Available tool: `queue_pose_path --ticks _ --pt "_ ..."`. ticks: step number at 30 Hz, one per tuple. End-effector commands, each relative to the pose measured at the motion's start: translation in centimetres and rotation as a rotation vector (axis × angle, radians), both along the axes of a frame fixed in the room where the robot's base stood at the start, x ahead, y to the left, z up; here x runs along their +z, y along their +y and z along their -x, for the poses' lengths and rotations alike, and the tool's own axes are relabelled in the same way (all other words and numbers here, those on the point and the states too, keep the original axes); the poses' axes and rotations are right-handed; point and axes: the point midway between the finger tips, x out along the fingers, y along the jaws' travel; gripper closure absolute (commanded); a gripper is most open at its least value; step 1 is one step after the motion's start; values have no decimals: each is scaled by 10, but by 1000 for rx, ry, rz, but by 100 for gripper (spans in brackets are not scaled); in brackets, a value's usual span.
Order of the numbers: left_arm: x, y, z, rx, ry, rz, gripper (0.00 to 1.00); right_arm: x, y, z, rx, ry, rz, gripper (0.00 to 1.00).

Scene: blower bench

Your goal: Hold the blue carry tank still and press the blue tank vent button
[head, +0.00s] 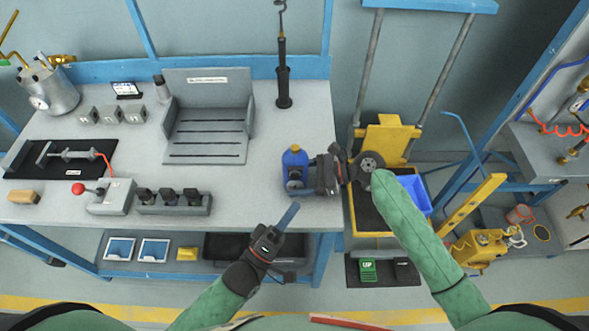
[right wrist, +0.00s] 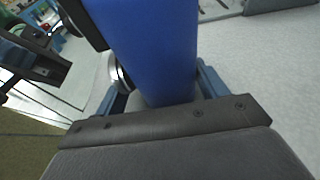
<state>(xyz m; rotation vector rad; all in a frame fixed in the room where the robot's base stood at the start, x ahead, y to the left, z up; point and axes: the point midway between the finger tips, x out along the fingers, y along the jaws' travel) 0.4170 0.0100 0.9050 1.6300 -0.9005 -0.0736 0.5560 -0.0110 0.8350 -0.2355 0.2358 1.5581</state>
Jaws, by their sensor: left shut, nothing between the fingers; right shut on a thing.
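The blue carry tank (head: 294,160) stands upright at the right end of the grey bench, with a small yellow fitting on top. My right gripper (head: 310,172) comes from the right and is shut on the tank's side. In the right wrist view the tank (right wrist: 150,45) fills the upper middle, close to the gripper, with a round metal part (right wrist: 118,72) at its left. My left gripper (head: 290,214) is shut and empty, below and apart from the tank, near the bench's front edge. I cannot make out the vent button.
A grey slotted fixture (head: 208,103) stands at the bench's back, left of the tank. A black upright tool (head: 283,85) stands behind the tank. A row of dark switches (head: 172,202) lies at the front. A yellow lift (head: 385,140) stands to the right.

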Motion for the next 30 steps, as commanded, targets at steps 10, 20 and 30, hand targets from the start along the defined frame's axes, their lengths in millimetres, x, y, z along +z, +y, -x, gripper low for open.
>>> queue_pose_path --ticks 10,20,30 --pt "0 0 1 0 0 0 100 0 0 0 -1 0 0 41" --pt "0 0 1 0 0 0 100 0 0 0 0 0 0 3" --pt "0 0 1 0 0 0 100 6 -18 0 -1 0 1 3"
